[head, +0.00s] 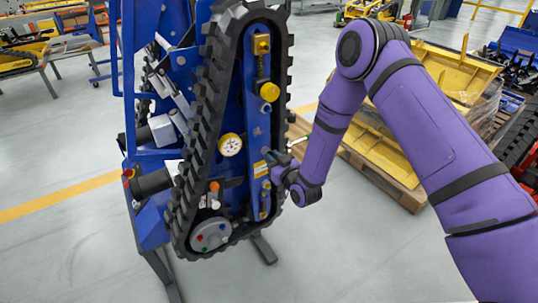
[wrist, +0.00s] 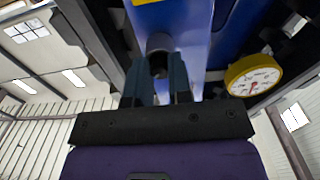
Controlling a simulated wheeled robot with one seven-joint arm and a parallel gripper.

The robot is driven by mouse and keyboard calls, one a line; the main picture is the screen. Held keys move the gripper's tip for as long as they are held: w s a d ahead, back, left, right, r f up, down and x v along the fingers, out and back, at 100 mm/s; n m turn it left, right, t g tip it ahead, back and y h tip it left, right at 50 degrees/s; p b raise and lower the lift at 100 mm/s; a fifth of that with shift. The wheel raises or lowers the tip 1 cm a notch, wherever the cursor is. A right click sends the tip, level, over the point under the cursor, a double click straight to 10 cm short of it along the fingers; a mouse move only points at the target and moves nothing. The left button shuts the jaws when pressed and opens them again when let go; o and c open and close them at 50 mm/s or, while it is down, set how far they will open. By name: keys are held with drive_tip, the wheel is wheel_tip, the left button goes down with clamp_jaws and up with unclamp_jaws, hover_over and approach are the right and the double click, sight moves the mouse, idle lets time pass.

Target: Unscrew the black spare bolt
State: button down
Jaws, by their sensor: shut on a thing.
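The tracked carrier stands upright on its stand, with a black rubber track (head: 213,95) looped around a blue side panel (head: 257,120). In the wrist view, the black bolt (wrist: 159,42) is a short dark cylinder on the blue panel. My gripper (wrist: 158,72) has its two fingers on either side of it, shut on it. In the head view, my gripper (head: 270,157) reaches the right side of the panel from the right, at about mid-lower height. The bolt cannot be made out there, behind the fingers.
A yellow-rimmed gauge (head: 230,145) sits left of my gripper in the head view; it also shows in the wrist view (wrist: 253,76). A yellow knob (head: 269,91) is above my gripper. A pallet (head: 382,180) with yellow parts stands behind my arm. The floor in front is clear.

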drive_tip(key=shift+n, duration=4.9)
drive_tip(key=n, duration=0.9)
drive_tip(key=shift+n, duration=0.4)
